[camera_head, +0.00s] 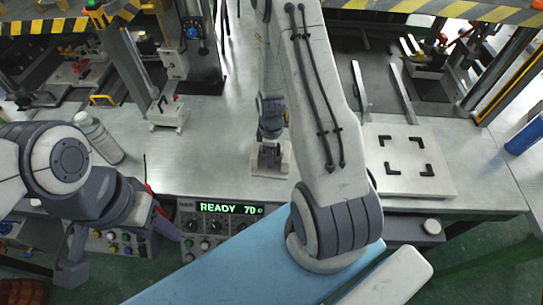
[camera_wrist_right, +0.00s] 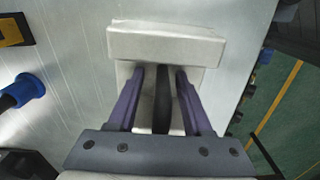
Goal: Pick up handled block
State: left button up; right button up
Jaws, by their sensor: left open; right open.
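A cream handled block (camera_head: 284,166) stands on the grey metal table, partly hidden under my right gripper (camera_head: 269,150). In the right wrist view the block (camera_wrist_right: 165,42) has a raised bar along one edge, and a dark upright handle (camera_wrist_right: 162,100) rises from its base. My right gripper (camera_wrist_right: 161,98) is open, with its two purple fingers on either side of the handle and small gaps showing. My left gripper (camera_head: 72,268) is open and empty, in front of the table at the lower left, far from the block.
A white plate with black corner marks (camera_head: 408,160) lies on the right. A control panel (camera_head: 215,225) reading "READY 70" is at the table's front.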

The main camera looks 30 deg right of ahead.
grip_shut()
jog(key=shift+r, duration=0.1)
dwell(1.2)
